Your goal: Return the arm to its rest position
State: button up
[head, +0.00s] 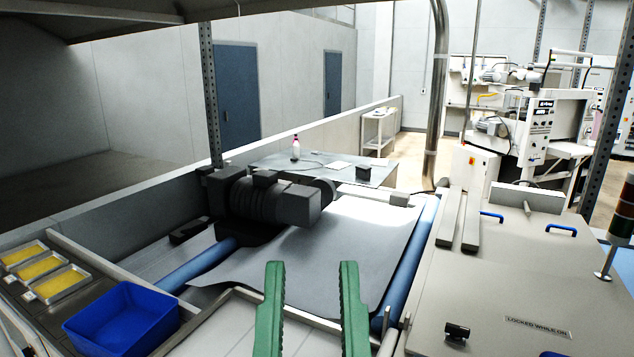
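My gripper (312,308) shows at the bottom centre of the head view as two upright green fingers. The fingers stand well apart with nothing between them. They are in front of the grey sheet (345,240) of the roller sheeter and overlap its near edge in the picture. I cannot tell how high they are above it. The rest of my arm is out of view.
A blue bin (122,318) and several trays of yellow stuff (45,270) are at the left. A dark motor (265,200) sits behind the sheet. Blue rollers (412,255) flank the sheet. A cabinet (520,260) with blue handles is at the right.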

notch_tip(320, 180, up, 14)
jog(key=p, duration=1)
jog(key=shift+r+p, duration=0.25)
jog(key=shift+p, duration=0.1)
